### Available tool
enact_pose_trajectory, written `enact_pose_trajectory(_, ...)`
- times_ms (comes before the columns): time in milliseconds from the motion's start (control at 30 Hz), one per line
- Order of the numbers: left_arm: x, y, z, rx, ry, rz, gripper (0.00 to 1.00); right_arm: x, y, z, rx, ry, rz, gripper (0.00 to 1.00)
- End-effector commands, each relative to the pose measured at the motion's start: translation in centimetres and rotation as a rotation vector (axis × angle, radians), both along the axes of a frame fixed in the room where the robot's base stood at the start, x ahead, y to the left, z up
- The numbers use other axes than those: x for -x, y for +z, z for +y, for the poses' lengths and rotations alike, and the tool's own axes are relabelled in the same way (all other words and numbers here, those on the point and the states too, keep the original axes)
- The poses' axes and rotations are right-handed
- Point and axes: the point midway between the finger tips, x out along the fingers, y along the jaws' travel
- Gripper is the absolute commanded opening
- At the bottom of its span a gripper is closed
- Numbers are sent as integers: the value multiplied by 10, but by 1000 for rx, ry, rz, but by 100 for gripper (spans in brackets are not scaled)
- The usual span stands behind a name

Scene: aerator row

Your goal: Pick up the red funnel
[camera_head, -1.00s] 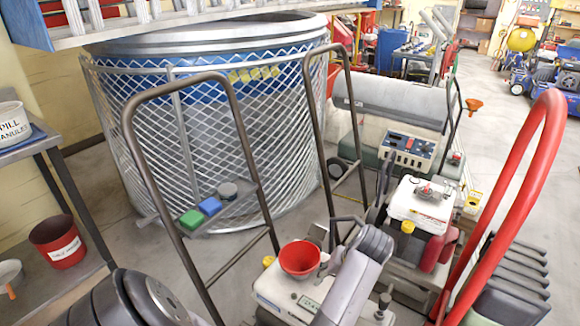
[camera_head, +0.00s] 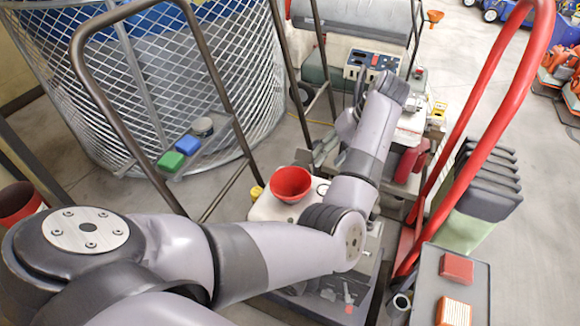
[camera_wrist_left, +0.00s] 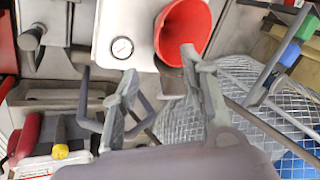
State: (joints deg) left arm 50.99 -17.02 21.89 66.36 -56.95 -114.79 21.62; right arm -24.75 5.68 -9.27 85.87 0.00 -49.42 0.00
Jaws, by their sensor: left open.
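The red funnel (camera_head: 290,184) stands upright on the white top of a machine (camera_head: 262,207), its wide mouth facing up. It also shows in the left wrist view (camera_wrist_left: 184,28), at the top, just beyond the fingertips. My left gripper (camera_head: 326,150) is small and partly hidden by my wrist in the head view, a little behind and right of the funnel. In the left wrist view my left gripper (camera_wrist_left: 160,64) is open, its two fingers apart, with nothing between them. The funnel's lower part is hidden. My right gripper is not in view.
A red tube handle (camera_head: 490,130) stands on the right. A mesh cage (camera_head: 160,90) is behind. A round gauge (camera_wrist_left: 122,47) is beside the funnel.

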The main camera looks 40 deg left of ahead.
Motion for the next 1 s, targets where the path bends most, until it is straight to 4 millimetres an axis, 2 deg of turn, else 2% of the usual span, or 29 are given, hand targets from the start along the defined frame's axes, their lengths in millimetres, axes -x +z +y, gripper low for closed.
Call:
enact_pose_trajectory(33,2,-12,4,-1,2,2,40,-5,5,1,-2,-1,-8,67)
enact_pose_trajectory(300,13,-56,24,1,1,2,40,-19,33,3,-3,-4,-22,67)
enact_pose_trajectory(567,16,-74,32,0,1,0,40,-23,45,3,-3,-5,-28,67)
enact_pose_trajectory(800,24,-108,46,1,1,3,40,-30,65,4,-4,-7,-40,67)
enact_pose_trajectory(1000,27,-122,52,1,0,1,40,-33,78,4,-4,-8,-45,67)
